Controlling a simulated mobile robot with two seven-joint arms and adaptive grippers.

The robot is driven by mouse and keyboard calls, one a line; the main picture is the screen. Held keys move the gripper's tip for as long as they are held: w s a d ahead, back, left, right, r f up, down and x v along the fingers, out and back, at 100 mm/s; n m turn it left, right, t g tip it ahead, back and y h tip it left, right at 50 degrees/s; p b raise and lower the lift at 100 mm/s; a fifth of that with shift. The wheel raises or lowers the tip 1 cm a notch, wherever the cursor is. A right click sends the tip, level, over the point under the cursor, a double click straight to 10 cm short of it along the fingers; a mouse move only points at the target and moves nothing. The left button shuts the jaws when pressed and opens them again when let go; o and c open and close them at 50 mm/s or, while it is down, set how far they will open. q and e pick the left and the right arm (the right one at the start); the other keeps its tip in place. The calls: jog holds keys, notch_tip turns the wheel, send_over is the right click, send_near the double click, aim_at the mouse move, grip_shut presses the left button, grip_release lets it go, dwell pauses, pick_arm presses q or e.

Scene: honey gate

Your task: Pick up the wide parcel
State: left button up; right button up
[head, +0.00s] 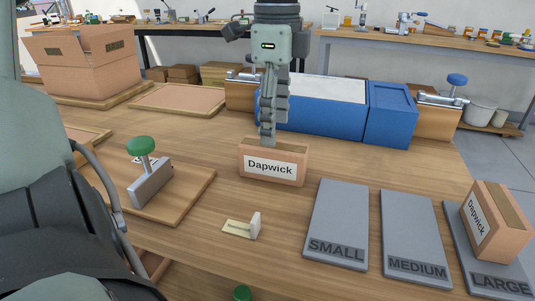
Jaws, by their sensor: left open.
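A wide brown parcel (246,163) with a white "Dapwick" label stands on the wooden table in the middle of the head view. My left gripper (268,138) points straight down over it, fingers seen nearly edge-on, one largely hiding the other. It is open, with its tips at the parcel's upper edge. The fingers cover part of the parcel's top, and I cannot tell whether they touch it. A second "Dapwick" parcel (497,218) sits on the grey LARGE plate (495,283) at the right. My right gripper is not in view.
Grey SMALL (338,220) and MEDIUM (411,230) plates are empty. A small cream piece (243,227) lies in front of the parcel. A green-knobbed stamp (150,180) stands on a board at left. A blue unit (330,115) is behind. An open carton (85,65) stands back left.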

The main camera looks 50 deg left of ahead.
aim_at(273, 157)
pick_arm(q)
jog(key=f, duration=0.7)
jog(key=shift+s+d+f, duration=0.1)
jog(key=shift+s+d, duration=0.1)
jog(key=shift+s, duration=0.2)
jog(key=shift+c, duration=0.3)
jog(key=c, duration=1.3)
